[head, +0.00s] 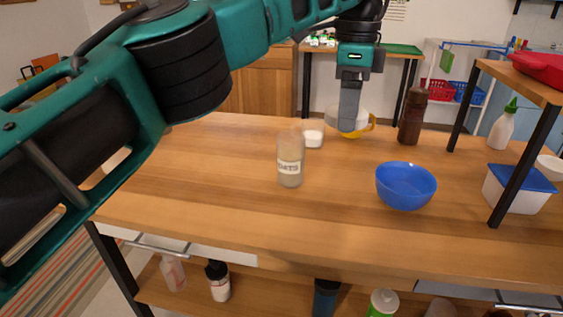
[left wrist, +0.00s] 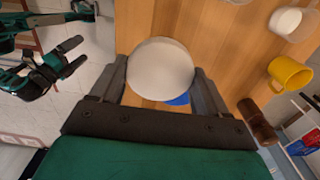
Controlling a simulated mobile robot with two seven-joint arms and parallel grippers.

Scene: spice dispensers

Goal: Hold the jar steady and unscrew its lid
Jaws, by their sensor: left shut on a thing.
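A clear jar labelled OATS (head: 290,168) stands upright on the wooden table (head: 220,200). Its top looks clear, with no distinct lid on it. My left gripper (head: 347,122) is behind and to the right of the jar, apart from it, above the table. It is shut on a white round lid-like thing (left wrist: 160,68), which sits between both fingers in the left wrist view. The fingers partly hide this thing in the head view. My right gripper (left wrist: 82,51) shows at the left of the left wrist view, with its fingers apart and empty.
A yellow mug (left wrist: 290,75) is near the held thing. A small white container (head: 313,139) stands behind the jar. A blue bowl (head: 405,188) is to the right. A brown bottle (head: 412,118) stands at the back. A shelf unit (head: 519,150) edges the right side. The table's left part is clear.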

